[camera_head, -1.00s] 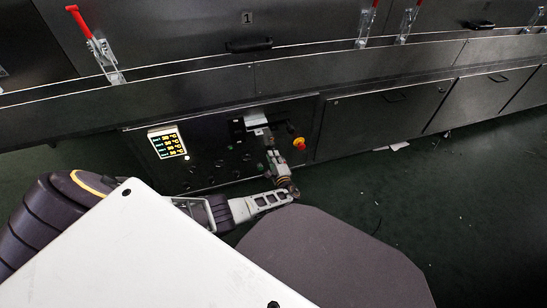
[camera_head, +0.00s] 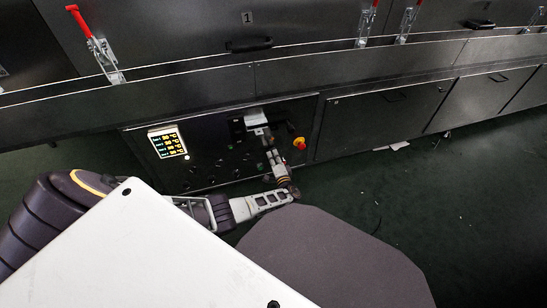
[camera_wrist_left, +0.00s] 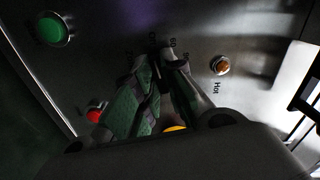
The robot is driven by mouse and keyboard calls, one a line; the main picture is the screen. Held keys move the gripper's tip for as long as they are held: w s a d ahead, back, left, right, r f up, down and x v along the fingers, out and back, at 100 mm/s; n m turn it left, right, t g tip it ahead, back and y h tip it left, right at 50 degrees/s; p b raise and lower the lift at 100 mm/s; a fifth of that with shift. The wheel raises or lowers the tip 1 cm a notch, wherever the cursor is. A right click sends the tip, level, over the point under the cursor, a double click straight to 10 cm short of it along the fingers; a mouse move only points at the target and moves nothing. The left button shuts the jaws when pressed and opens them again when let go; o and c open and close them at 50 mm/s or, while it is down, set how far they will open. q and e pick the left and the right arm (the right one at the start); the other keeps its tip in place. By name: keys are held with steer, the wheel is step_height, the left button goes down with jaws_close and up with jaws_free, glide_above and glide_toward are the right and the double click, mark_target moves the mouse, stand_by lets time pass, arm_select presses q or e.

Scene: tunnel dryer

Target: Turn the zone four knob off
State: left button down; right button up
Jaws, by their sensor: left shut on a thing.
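The dark control panel (camera_head: 215,165) sits low on the machine front, with several small dark knobs too dim to read. My left gripper (camera_head: 266,142) is at the right part of this panel. In the left wrist view, its two fingers (camera_wrist_left: 160,62) are shut on a small dark knob with printed marks around it. The fingers hide most of the knob, so its pointer and zone label cannot be read. My right gripper is not in view.
A lit display (camera_head: 167,142) is at the panel's left. A red and yellow emergency button (camera_head: 299,143) is close right of my gripper. The wrist view shows a green button (camera_wrist_left: 54,28), a red one (camera_wrist_left: 96,115) and an amber lamp (camera_wrist_left: 220,65) marked "Hot".

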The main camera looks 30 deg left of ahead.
arm_select(q)
steer(key=shift+s+f, duration=0.1)
steer(key=c, duration=1.5)
jaws_free()
steer(key=shift+d, duration=0.1)
steer(key=v, duration=1.1)
steer(key=shift+s+d, duration=0.3)
steer(key=shift+s, duration=0.1)
